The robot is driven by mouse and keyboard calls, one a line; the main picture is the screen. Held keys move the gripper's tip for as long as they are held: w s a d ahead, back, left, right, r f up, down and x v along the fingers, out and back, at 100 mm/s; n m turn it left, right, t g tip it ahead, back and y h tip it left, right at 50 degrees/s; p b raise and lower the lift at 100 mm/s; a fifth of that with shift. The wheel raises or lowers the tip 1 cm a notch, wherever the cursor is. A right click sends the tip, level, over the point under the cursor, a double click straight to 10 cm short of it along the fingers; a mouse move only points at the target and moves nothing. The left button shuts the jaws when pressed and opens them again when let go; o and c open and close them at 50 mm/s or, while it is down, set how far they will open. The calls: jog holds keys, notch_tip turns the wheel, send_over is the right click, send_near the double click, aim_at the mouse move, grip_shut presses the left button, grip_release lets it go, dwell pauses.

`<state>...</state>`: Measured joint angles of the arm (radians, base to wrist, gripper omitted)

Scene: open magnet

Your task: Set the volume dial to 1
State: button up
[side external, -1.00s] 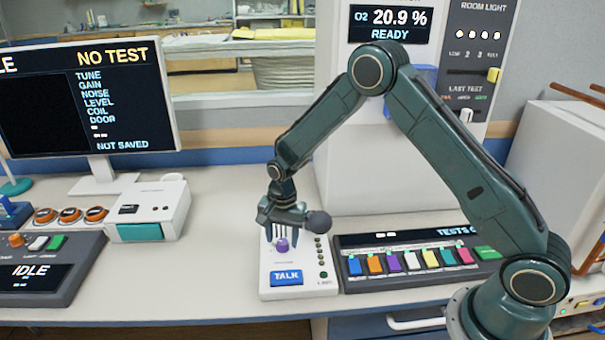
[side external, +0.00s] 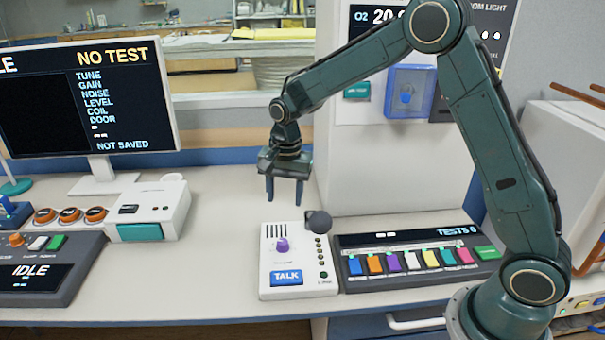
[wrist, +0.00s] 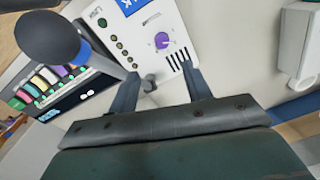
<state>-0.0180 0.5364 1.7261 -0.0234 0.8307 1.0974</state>
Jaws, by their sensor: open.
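The purple volume dial (side external: 282,245) sits on a white intercom box with a blue TALK button (side external: 287,277). The dial also shows in the wrist view (wrist: 162,41), with a light pointer mark on it; the scale marks are too small to read. My gripper (side external: 285,199) is open and empty, pointing down above and behind the box, apart from the dial. In the wrist view its two fingers (wrist: 163,88) reach toward the slotted end of the box, with nothing between them.
A dark round-headed microphone (side external: 319,222) stands at the box's back right corner, close to my gripper. A panel of coloured buttons (side external: 415,262) lies to the right. A white device with a teal front (side external: 160,210) stands left. The counter between is clear.

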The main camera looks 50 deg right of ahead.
jog(key=s+r+n+t, duration=0.2)
jog(key=s+r+n, duration=0.3)
jog(key=s+r, duration=0.6)
jog(key=shift+d+r, duration=0.3)
jog(key=shift+r, duration=0.55)
jog(key=shift+w+f, duration=0.1)
jog(key=g, duration=0.2)
send_over(283, 241)
notch_tip(283, 241, down, 14)
jog(key=shift+d, duration=0.2)
jog(key=f, duration=1.3)
jog(key=shift+a+f, duration=0.25)
jog(key=shift+f, duration=0.05)
